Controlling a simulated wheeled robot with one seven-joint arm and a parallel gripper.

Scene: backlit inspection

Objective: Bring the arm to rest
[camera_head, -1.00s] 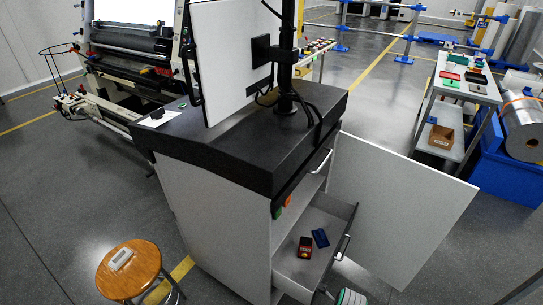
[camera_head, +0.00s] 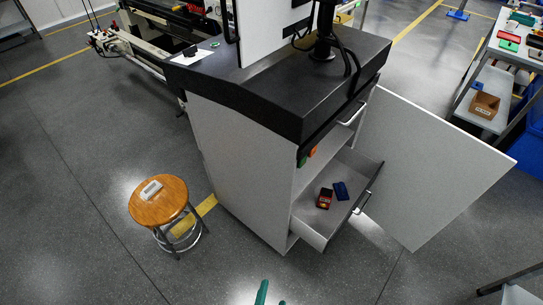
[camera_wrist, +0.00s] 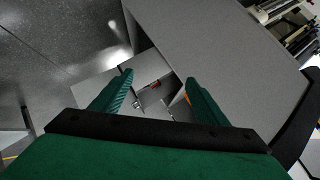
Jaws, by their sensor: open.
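My gripper (camera_wrist: 159,79) has two green fingers standing well apart, with nothing held between them. In the head view only the tips of my gripper (camera_head: 271,296) show at the bottom edge, in front of the grey cabinet (camera_head: 235,150) and apart from it. The rest of the arm is out of view there. The wrist view looks past the fingers toward the open drawer (camera_wrist: 152,102), which appears small and farther off.
The drawer (camera_head: 312,232) stands open, holding a red-and-black item (camera_head: 325,198) and a blue item (camera_head: 341,190). The cabinet door (camera_head: 425,165) is swung wide at right. Floor in front is clear.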

